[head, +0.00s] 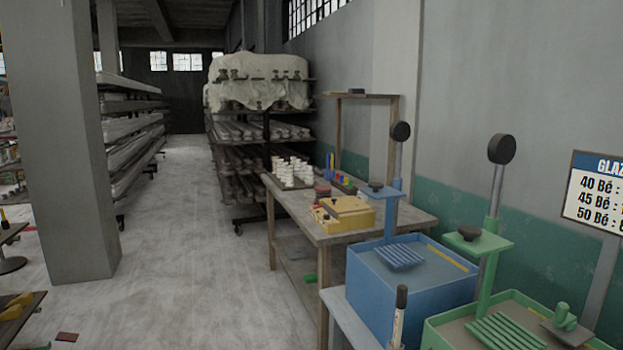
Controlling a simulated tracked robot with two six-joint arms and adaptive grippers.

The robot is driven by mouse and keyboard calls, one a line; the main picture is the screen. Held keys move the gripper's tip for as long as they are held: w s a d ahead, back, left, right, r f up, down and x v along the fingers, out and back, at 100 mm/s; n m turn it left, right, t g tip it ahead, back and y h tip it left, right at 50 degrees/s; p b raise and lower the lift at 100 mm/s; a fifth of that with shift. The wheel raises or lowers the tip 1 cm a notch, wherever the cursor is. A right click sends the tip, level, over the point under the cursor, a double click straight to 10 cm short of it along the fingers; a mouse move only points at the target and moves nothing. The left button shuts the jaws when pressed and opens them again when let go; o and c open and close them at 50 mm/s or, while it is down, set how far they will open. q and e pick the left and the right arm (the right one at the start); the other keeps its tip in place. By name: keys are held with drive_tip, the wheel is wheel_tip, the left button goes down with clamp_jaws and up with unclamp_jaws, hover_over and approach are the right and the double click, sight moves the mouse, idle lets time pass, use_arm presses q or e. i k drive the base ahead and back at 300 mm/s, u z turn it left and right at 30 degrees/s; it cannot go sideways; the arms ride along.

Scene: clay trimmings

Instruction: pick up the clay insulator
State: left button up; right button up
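Several small white ribbed pieces (292,172), insulator-like in shape, stand close together at the far left end of a wooden workbench (400,227). They are small in view and I cannot tell for sure that they are clay insulators. A small green rounded piece (565,317) sits on a plate at the green tank on the lower right; I cannot tell what it is. Neither of my grippers is in view.
A yellow box (342,214) sits on the workbench. A blue tank (400,282) and a green tank (500,330) stand in front of it, right. A loaded rack (250,145) is behind. A grey pillar (68,140) stands left. The floor (190,250) between is mostly clear.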

sight(309, 177)
drive_tip(key=u, duration=0.9)
drive_tip(key=i, duration=6.8)
